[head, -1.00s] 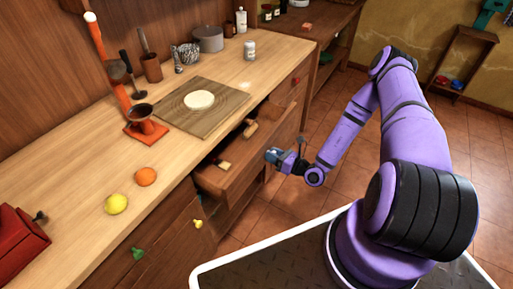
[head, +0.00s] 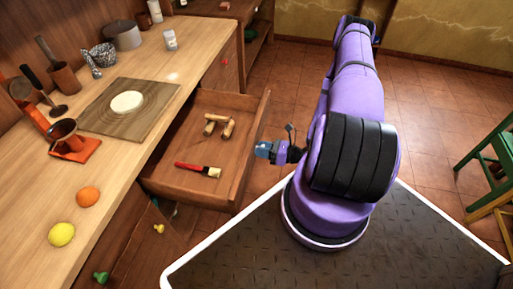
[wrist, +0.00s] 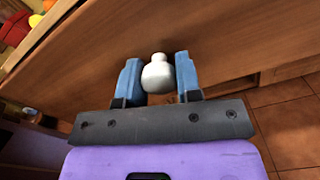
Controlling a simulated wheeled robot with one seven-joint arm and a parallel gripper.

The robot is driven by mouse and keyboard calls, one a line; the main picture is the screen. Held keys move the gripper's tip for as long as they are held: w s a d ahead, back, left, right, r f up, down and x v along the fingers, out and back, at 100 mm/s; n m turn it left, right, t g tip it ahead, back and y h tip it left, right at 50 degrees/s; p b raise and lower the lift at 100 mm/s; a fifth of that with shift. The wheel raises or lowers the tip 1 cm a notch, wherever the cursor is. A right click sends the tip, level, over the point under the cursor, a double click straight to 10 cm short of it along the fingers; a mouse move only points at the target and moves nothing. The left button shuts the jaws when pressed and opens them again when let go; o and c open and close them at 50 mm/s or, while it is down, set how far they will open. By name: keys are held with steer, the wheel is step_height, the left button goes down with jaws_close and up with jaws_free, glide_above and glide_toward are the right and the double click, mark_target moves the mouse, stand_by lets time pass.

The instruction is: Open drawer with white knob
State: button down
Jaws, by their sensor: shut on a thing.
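The drawer (head: 190,192) under the wooden counter stands pulled well out, with its inside in view. Its white knob (wrist: 158,73) shows in the wrist view between the two blue fingers of my gripper (wrist: 160,78), against the wooden drawer front (wrist: 120,50). In the head view my gripper (head: 266,151) is at the outer face of the drawer front, and the knob is hidden there. My gripper is shut on the knob.
In the drawer lie a red-handled brush (head: 198,169) and wooden pieces (head: 220,124). The counter (head: 120,165) holds a cutting board (head: 100,118), an orange (head: 88,196) and a lemon (head: 61,234). A green stool (head: 485,150) stands at the right. Tiled floor (head: 430,120) is clear behind my arm.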

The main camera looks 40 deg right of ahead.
stand_by(0.3)
steer(key=c, duration=0.8)
jaws_free()
steer(key=shift+s+d, duration=0.1)
steer(key=v, duration=1)
steer(key=shift+s+d, duration=0.2)
steer(key=shift+s, duration=0.05)
